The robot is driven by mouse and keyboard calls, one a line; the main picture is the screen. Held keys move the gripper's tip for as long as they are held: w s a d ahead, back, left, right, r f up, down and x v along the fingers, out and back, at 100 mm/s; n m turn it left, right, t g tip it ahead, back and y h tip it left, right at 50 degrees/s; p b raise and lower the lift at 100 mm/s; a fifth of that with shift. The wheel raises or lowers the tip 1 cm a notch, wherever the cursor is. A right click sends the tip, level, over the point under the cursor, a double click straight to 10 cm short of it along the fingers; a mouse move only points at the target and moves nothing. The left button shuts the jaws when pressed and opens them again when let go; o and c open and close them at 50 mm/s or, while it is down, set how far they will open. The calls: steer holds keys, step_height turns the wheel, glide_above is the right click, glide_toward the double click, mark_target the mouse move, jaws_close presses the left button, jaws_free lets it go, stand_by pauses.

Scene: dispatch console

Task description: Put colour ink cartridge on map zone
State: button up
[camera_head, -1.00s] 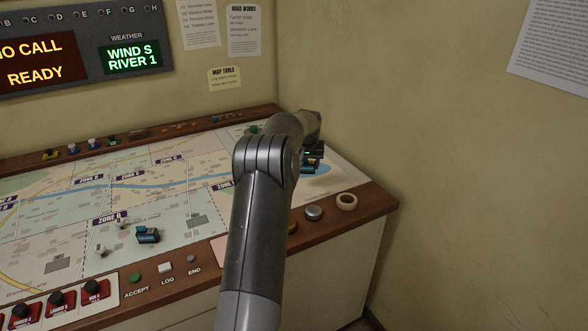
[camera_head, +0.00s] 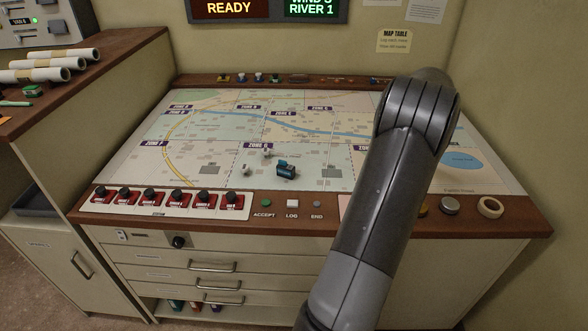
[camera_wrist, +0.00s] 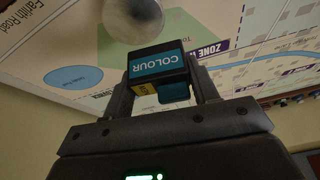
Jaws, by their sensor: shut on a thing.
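My gripper (camera_wrist: 165,88) is shut on the colour ink cartridge (camera_wrist: 158,66), a dark block with a blue label reading COLOUR. In the wrist view the cartridge sits between the two fingers, with the map behind it. I cannot tell its height over the map. In the head view my arm hides the gripper and the cartridge. The map (camera_head: 215,131) is a pale sheet on the table, split into labelled zones by dashed lines. A blue and dark block (camera_head: 286,170) stands in Zone G, beside small pale pieces (camera_head: 247,169).
Red switches (camera_head: 149,197) line the front left edge. A silver button (camera_head: 449,206) and a tape roll (camera_head: 491,207) sit at the front right. Small items (camera_head: 258,77) stand on the back rail. A cabinet with rolled papers (camera_head: 50,64) stands left. Much of the map's left is clear.

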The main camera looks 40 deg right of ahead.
steer(key=w+a+n+t+y, duration=0.1)
steer(key=w+a+n, duration=0.5)
steer(key=w+a, duration=0.9)
steer(key=w+a+f, duration=0.1)
steer(key=w+f, duration=0.1)
steer(key=w, duration=0.1)
steer(key=w+f, duration=0.2)
steer(key=w, duration=0.2)
steer(key=w+a+f, duration=0.1)
steer(key=w+f, duration=0.1)
steer(key=w, duration=0.1)
steer(key=shift+w+a+f, duration=0.1)
steer(key=shift+w+a, duration=0.25)
steer(key=shift+w+f, duration=0.2)
steer(key=shift+f, duration=1.95)
steer(key=shift+f, duration=0.1)
steer(key=o, duration=1)
